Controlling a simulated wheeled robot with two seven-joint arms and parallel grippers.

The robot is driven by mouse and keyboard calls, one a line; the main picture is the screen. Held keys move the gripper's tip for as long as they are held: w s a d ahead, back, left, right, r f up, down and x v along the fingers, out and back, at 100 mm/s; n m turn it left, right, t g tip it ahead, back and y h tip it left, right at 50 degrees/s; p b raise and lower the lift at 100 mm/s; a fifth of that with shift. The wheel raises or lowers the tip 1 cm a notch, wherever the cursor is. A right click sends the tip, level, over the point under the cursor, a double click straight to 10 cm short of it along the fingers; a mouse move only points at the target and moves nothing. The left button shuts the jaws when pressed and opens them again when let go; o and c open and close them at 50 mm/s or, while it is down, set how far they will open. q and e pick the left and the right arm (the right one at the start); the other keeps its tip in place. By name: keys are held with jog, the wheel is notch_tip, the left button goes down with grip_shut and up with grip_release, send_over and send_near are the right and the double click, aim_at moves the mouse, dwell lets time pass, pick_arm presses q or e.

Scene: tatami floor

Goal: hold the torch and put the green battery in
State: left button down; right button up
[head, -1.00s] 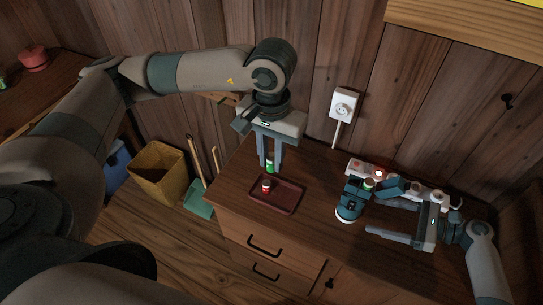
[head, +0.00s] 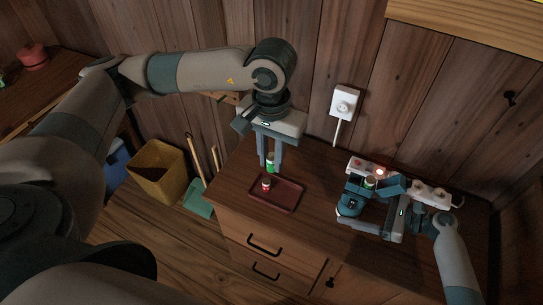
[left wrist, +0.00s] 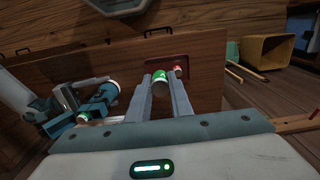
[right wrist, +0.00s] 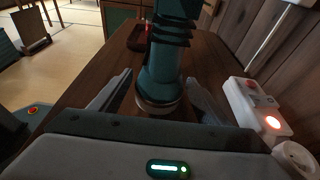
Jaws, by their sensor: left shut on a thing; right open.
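My left gripper (head: 270,160) is shut on a green battery (head: 270,163), held upright above the back left of the tray; the battery also shows between the fingertips in the left wrist view (left wrist: 160,76). The teal torch (head: 348,203) is on the right of the cabinet top. A green piece (head: 369,183) shows at its back end; I cannot tell if it is a battery inside. My right gripper (right wrist: 158,98) is open, with its fingers on either side of the torch (right wrist: 163,70); gaps show in the right wrist view. In the head view its fingers partly hide the torch.
A dark red tray (head: 287,203) holds a red battery (head: 266,184). A white strip with a glowing red light (right wrist: 258,108) lies behind the torch, close to my right gripper. A wall socket (head: 344,102) is above. The cabinet top between tray and torch is clear.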

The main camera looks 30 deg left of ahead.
jog(key=c, duration=0.7)
jog(key=shift+o, duration=0.2)
pick_arm(q)
jog(key=w+d+n, duration=0.5)
jog(key=d+n, duration=0.2)
jog(key=d, duration=0.2)
jog(key=w+d+r+n, duration=0.1)
jog(key=w+d+n, duration=0.4)
jog(key=d+n, duration=0.3)
jog(key=shift+d+r, duration=0.3)
jog(key=shift+d, duration=0.7)
jog(key=shift+w, duration=0.1)
